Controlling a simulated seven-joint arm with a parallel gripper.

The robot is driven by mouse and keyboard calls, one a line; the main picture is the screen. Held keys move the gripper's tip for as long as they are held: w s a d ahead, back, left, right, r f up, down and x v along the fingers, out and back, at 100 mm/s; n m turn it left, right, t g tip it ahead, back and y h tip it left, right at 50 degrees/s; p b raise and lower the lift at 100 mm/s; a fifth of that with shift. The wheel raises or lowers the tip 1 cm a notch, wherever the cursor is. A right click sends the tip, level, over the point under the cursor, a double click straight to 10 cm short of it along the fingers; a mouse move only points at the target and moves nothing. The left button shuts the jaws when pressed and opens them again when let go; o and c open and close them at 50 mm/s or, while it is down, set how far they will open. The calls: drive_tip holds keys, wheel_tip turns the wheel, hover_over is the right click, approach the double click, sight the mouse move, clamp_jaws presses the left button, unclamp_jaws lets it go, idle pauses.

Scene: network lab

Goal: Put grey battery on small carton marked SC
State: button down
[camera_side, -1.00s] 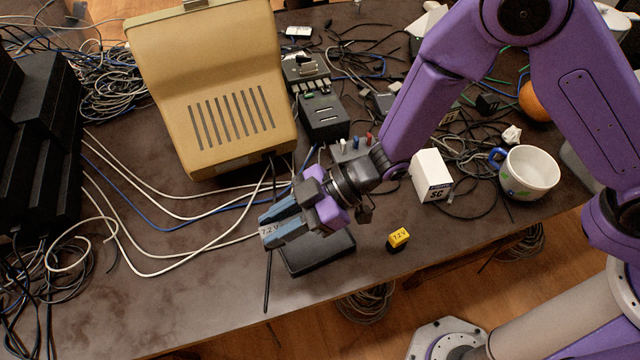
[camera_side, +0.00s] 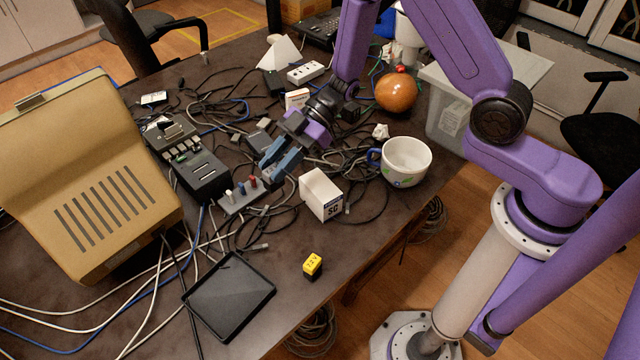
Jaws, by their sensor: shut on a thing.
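The small carton (camera_side: 322,196) is a white box marked SC, standing near the middle of the table with its top bare. My gripper (camera_side: 276,168) has blue fingers and hangs to the upper left of the carton in the picture, apart from it. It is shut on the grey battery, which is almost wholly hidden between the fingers. A yellow battery (camera_side: 312,266) stands on the table in front of the carton.
A white mug (camera_side: 406,160) stands right of the carton, with an orange ball (camera_side: 396,92) behind it. A dark box (camera_side: 201,176), a beige terminal (camera_side: 85,190) and tangled cables fill the left and back. Bare table lies around the yellow battery.

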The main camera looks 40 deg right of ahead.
drive_tip(key=s+d, duration=0.1)
drive_tip(key=d, duration=1)
hover_over(325, 182)
drive_tip(key=shift+f, duration=3.55)
drive_tip(key=shift+f, duration=0.15)
drive_tip(key=c, duration=0.8)
unclamp_jaws()
drive_tip(key=shift+c, duration=0.2)
